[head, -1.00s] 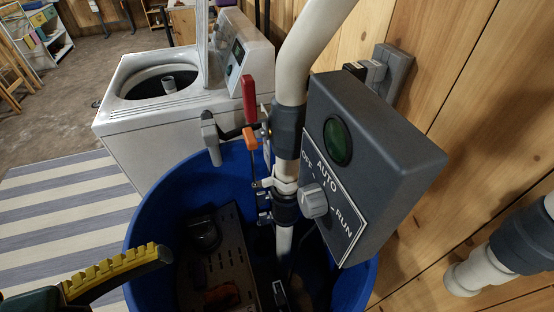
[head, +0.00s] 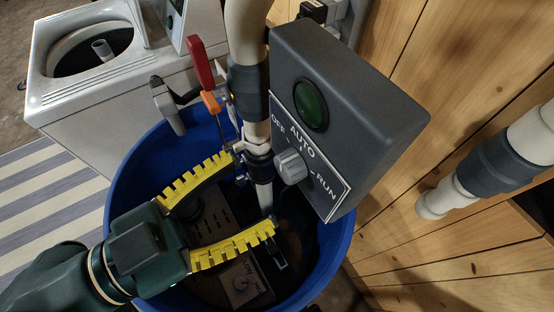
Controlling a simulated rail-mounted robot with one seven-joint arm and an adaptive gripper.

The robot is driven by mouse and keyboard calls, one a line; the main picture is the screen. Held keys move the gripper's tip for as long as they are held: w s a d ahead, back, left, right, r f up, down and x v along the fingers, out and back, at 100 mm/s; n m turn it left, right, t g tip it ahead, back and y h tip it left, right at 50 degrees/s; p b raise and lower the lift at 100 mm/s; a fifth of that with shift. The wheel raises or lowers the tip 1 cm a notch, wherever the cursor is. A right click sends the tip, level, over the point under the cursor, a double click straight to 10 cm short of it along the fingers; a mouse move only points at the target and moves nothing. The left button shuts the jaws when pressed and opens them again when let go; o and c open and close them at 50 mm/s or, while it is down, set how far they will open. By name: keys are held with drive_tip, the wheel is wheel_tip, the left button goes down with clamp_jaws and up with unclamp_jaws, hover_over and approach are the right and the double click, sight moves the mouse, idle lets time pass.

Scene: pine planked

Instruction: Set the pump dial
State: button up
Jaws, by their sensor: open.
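The pump dial (head: 291,167) is a grey knob on the lower front of a dark control box (head: 360,98) in the head view. Its label plate reads OFF, AUTO and RUN. The exact setting of the dial is hard to read. A dark green lamp (head: 311,105) sits above the label. My gripper (head: 253,190) has yellow toothed fingers and a green body. It is open and empty, with its fingertips left of and slightly below the dial, apart from it and close to the white pipe.
A white pipe with dark couplings (head: 249,92) stands left of the box, with a red-handled valve (head: 200,62) beside it. Below is a blue tub (head: 133,165) holding dark equipment. A white washer (head: 95,85) stands behind. Another pipe (head: 495,160) runs along the plank wall at right.

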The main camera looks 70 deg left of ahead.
sight(281, 171)
drive_tip(key=shift+w+a+p, duration=0.25)
drive_tip(key=shift+w+p, duration=0.05)
drive_tip(key=shift+w, duration=0.95)
drive_tip(key=shift+w+a+p, duration=0.25)
drive_tip(key=shift+w, duration=0.95)
drive_tip(key=c, duration=1.2)
